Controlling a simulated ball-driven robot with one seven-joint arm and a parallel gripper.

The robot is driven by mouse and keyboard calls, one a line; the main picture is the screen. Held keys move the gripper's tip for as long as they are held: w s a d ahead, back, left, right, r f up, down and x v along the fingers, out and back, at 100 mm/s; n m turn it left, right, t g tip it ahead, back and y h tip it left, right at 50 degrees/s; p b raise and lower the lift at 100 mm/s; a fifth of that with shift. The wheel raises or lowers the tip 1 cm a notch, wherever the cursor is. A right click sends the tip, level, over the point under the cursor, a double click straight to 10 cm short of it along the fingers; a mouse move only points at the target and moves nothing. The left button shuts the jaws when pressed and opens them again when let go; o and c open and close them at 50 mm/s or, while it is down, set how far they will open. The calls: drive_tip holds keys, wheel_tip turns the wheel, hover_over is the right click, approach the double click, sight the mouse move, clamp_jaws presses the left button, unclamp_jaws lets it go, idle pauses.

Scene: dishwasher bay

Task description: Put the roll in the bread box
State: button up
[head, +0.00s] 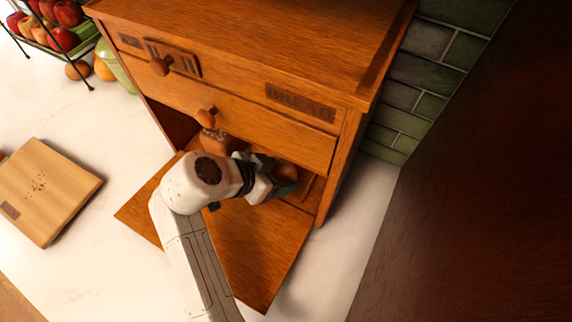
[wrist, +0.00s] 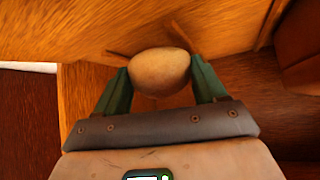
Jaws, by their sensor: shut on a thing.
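The roll (wrist: 160,72) is a round, pale brown bun. In the wrist view my gripper (wrist: 160,84) is shut on it, with one green finger on each side. The bread box (head: 225,118) is a wooden cabinet marked "BREAD", with its lower front flap (head: 255,245) folded down. In the head view my gripper (head: 277,182) is at the right side of the low opening, under the front panel. The roll is mostly hidden there by my gripper and wrist. I cannot tell whether the roll touches the box floor.
A brown loaf-like thing (head: 217,139) shows in the opening, left of my gripper. The opening's right side wall (head: 335,165) is close to my gripper. A cutting board (head: 45,190) lies left on the white counter. A fruit rack (head: 50,25) stands at the back left.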

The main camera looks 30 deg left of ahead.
sight(286, 171)
drive_tip(key=w, duration=0.1)
drive_tip(key=w+d, duration=0.1)
drive_tip(key=w, duration=0.1)
drive_tip(key=shift+r+p, duration=0.15)
drive_tip(key=shift+p, duration=0.2)
drive_tip(key=shift+s+f, duration=0.2)
drive_tip(key=shift+f, duration=0.55)
drive_tip(key=shift+s+f+b, duration=0.1)
drive_tip(key=shift+f+b, duration=0.4)
drive_tip(key=shift+f, duration=0.25)
drive_tip(key=o, duration=1.1)
drive_tip(key=shift+d+f, duration=0.1)
drive_tip(key=shift+d, duration=0.05)
drive_tip(key=shift+r+p, duration=0.75)
drive_tip(key=shift+r, duration=0.05)
drive_tip(key=b+v, duration=0.3)
drive_tip(key=v, duration=0.9)
drive_tip(key=shift+a, duration=0.25)
